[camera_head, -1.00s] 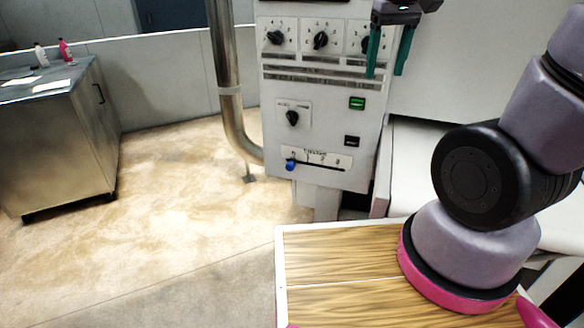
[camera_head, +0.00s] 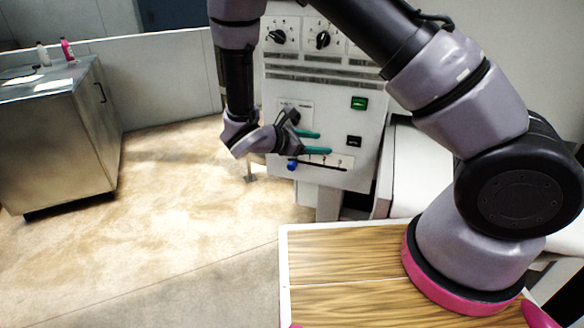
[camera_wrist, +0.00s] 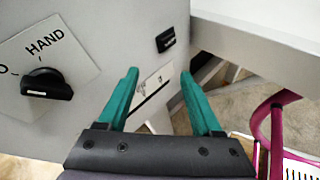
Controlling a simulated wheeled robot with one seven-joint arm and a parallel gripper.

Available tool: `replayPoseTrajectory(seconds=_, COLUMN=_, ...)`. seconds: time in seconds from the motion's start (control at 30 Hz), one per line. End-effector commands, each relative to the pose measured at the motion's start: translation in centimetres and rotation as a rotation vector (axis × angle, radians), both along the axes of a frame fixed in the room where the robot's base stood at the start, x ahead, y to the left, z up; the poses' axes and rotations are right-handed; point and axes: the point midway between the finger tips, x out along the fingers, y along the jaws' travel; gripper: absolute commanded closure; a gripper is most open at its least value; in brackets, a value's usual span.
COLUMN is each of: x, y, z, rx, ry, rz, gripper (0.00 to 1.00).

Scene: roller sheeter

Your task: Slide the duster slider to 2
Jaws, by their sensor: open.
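The duster slider has a blue knob (camera_head: 291,165) at the left end of a dark slot on a white scale plate (camera_head: 345,161), low on the machine's control panel. My gripper (camera_head: 323,143) is open and empty in front of the panel, just above the slider plate. Its teal fingers point to the right. In the wrist view my gripper (camera_wrist: 159,78) shows both fingers apart, with part of the scale plate (camera_wrist: 153,90) between them. The blue knob is not visible in the wrist view.
A rotary switch (camera_wrist: 46,84) marked HAND is left of the fingers in the wrist view. A green button (camera_head: 359,103) and a black switch (camera_head: 354,141) sit on the panel. Dials (camera_head: 322,39) are above. A metal cabinet (camera_head: 60,145) stands at left, with open floor between.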

Motion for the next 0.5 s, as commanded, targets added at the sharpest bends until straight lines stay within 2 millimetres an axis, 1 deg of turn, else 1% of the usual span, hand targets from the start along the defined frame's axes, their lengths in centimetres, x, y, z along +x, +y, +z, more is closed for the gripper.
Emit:
replayPoseTrajectory(seconds=0.03, x=-0.1, y=1.2, z=-1.7, rx=-0.073, ry=0.018, rz=0.081, gripper=0.33)
replayPoseTrajectory(seconds=0.17, x=0.1, y=4.2, z=-5.3, rx=-0.250, ry=0.044, rz=0.291, gripper=0.33)
replayPoseTrajectory(seconds=0.3, x=-0.3, y=7.1, z=-9.1, rx=-0.419, ry=0.061, rz=0.496, gripper=0.33)
replayPoseTrajectory(seconds=0.4, x=-0.7, y=8.7, z=-11.2, rx=-0.512, ry=0.066, rz=0.608, gripper=0.33)
replayPoseTrajectory(seconds=0.5, x=-1.0, y=9.8, z=-12.7, rx=-0.576, ry=0.068, rz=0.688, gripper=0.33)
